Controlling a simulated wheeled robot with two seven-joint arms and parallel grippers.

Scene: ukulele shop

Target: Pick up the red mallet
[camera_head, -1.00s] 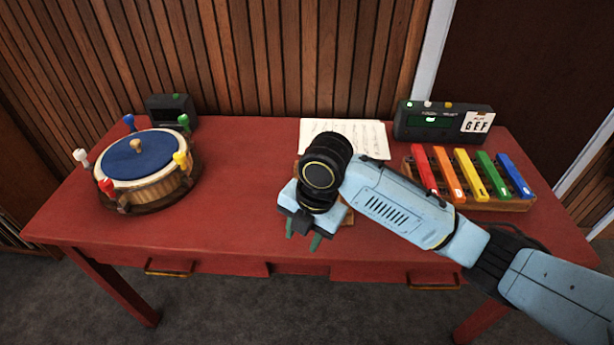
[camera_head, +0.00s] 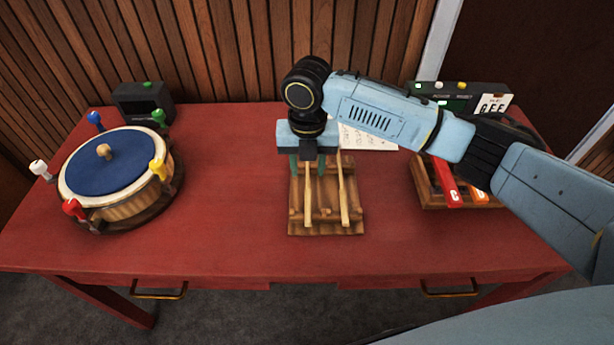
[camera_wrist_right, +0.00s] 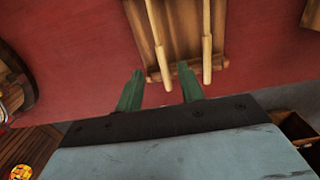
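A wooden rack (camera_head: 326,228) stands on the red table, with two pale wooden mallet handles lying on it. The left handle (camera_head: 308,196) and the right handle (camera_head: 343,196) run from front to back. No mallet head shows, so I cannot tell which mallet is red. My right gripper (camera_head: 308,170) points down over the rack's far part, nearer the left handle. My left gripper is not in view.
A blue-topped drum (camera_head: 115,165) with coloured pegs stands at the left, before a small dark box (camera_head: 143,104). Sheet music (camera_head: 368,137), coloured bars (camera_head: 450,187) and a dark display device (camera_head: 460,97) are at the right, partly behind my arm. The table between drum and rack is clear.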

